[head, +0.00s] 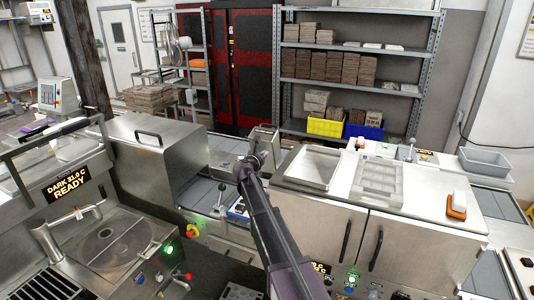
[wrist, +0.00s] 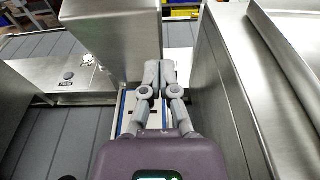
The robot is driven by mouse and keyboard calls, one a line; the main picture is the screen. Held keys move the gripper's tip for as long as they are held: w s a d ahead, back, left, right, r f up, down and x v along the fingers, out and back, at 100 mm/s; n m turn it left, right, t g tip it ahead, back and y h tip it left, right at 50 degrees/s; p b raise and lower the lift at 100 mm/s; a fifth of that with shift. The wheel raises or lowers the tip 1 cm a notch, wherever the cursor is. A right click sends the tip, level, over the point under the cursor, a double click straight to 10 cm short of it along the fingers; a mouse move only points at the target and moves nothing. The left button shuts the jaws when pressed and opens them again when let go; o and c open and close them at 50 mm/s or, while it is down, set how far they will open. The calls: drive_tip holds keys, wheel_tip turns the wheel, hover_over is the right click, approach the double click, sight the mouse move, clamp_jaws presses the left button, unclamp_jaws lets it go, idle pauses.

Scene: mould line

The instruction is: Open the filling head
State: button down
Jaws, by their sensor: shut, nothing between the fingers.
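A steel upright housing, which looks like the filling head, stands over the grey conveyor beyond my gripper in the head view (head: 265,135). It shows larger in the wrist view (wrist: 108,38), just ahead and left of the fingertips. I cannot tell from its plain faces whether it is open. My gripper (head: 246,163) is shut and empty, with its fingers together in the wrist view (wrist: 152,75). It is close to the housing's right side; contact cannot be made out. A white and blue-edged part lies under the fingers (wrist: 128,112).
A steel cabinet (head: 330,222) with a tray (head: 313,167) and a mould (head: 377,182) on top stands right of my arm. A steel hooded machine (head: 150,150) stands left. A ball-topped lever (head: 221,196) rises from the near line. In the wrist view, a button panel (wrist: 68,74) is left.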

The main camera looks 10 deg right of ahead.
drive_tip(key=s+a+r+p, duration=0.3)
drive_tip(key=s+a+r, duration=0.1)
drive_tip(key=s+a, duration=0.1)
drive_tip(key=shift+s+r+p, duration=0.25)
drive_tip(key=shift+s+p, duration=0.15)
drive_tip(key=shift+s, duration=0.5)
